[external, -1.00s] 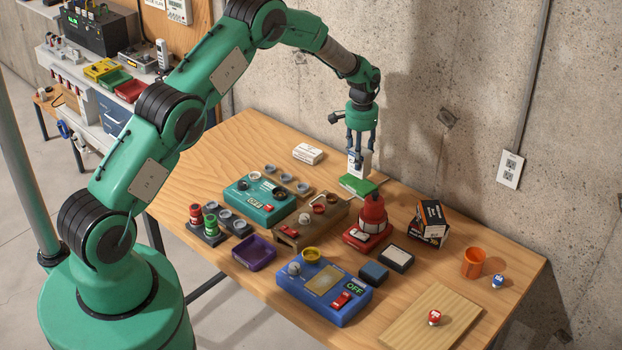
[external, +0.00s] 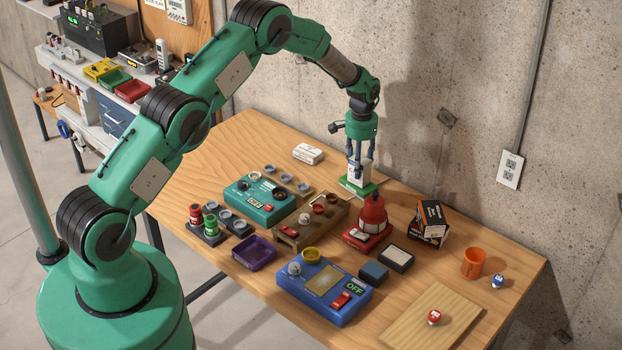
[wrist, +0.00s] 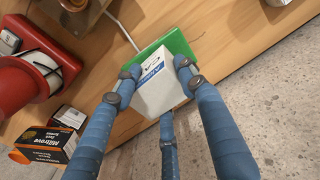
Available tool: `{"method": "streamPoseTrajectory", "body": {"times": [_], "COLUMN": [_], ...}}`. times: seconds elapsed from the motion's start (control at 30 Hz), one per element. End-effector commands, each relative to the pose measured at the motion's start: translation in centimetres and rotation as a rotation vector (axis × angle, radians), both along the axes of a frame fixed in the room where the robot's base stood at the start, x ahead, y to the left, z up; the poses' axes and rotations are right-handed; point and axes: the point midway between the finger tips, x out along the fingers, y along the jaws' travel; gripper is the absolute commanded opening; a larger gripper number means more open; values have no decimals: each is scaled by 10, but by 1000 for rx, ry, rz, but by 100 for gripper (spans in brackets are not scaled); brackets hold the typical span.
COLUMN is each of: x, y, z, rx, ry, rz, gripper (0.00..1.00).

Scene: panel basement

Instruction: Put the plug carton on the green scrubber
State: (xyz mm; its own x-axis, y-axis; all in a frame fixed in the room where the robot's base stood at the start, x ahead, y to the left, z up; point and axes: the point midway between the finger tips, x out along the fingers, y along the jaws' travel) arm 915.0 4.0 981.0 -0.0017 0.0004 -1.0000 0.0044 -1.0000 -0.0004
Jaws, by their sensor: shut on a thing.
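The plug carton (wrist: 157,92) is a white box with blue print, held between the fingers of my gripper (wrist: 155,75). In the external view my gripper (external: 359,162) points down at the far side of the table, shut on the carton (external: 352,170). The green scrubber (external: 357,187) lies flat on the table directly below the carton. In the wrist view the scrubber (wrist: 178,46) shows behind and beside the carton. The carton is upright over the scrubber; whether its bottom touches it I cannot tell.
A red beacon-like object (external: 373,213) stands just in front of the scrubber to the right. Stacked dark boxes (external: 431,222) and an orange cup (external: 473,262) are farther right. A white carton (external: 308,153) lies to the left. A teal panel (external: 259,200) is front left. The concrete wall is close behind.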

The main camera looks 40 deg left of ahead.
Motion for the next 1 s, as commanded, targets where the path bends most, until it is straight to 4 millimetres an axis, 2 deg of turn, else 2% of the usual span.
{"method": "streamPoseTrajectory", "body": {"times": [0.33,0.37,0.43,0.8,1.0], "x": [0,0,0,0,1], "y": [0,0,0,0,0], "z": [-3,-3,-3,-1,7], "rx": [0,0,0,0,0], "ry": [0,0,0,0,-2], "rz": [0,0,0,0,0], "gripper": [7,47,60,60,60]}}
